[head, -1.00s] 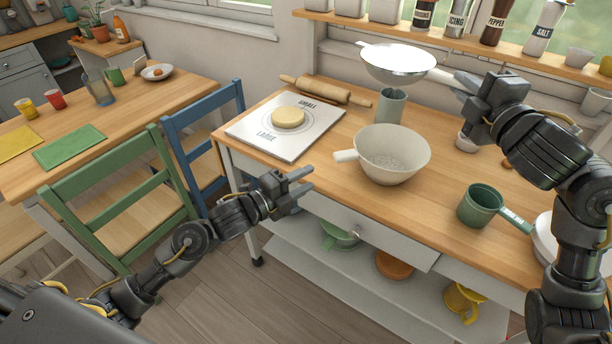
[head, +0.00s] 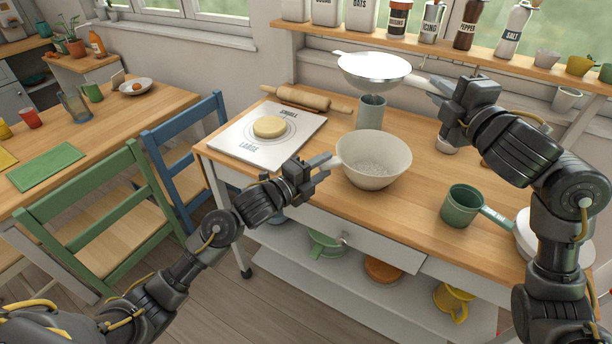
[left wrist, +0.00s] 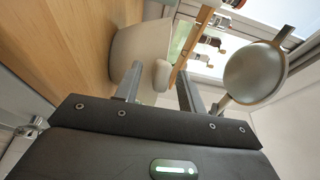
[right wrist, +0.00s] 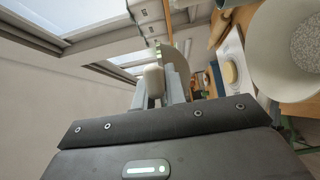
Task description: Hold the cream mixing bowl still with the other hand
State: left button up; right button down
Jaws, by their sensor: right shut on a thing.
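The cream mixing bowl (head: 374,178) stands upright on the worktop with pale speckled material inside. Its stub handle points left, toward my left gripper (head: 324,167). In the left wrist view, the handle (left wrist: 162,76) lies between the two spread fingertips, with the bowl wall (left wrist: 138,50) just beyond; I cannot tell whether they touch. My right gripper (head: 438,90) is shut on the handle of a round sieve (head: 375,72), held level above and behind the bowl. The sieve also shows in the left wrist view (left wrist: 254,74).
A grey-green cup (head: 372,112) stands behind the bowl, below the sieve. A white board (head: 240,146) with dough (head: 269,127) and a rolling pin (head: 305,99) lie left.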

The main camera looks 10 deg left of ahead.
pick_arm(q)
jog(key=shift+x, duration=1.2)
jog(key=shift+s, duration=0.1)
jog(key=shift+c, duration=0.4)
grip_shut()
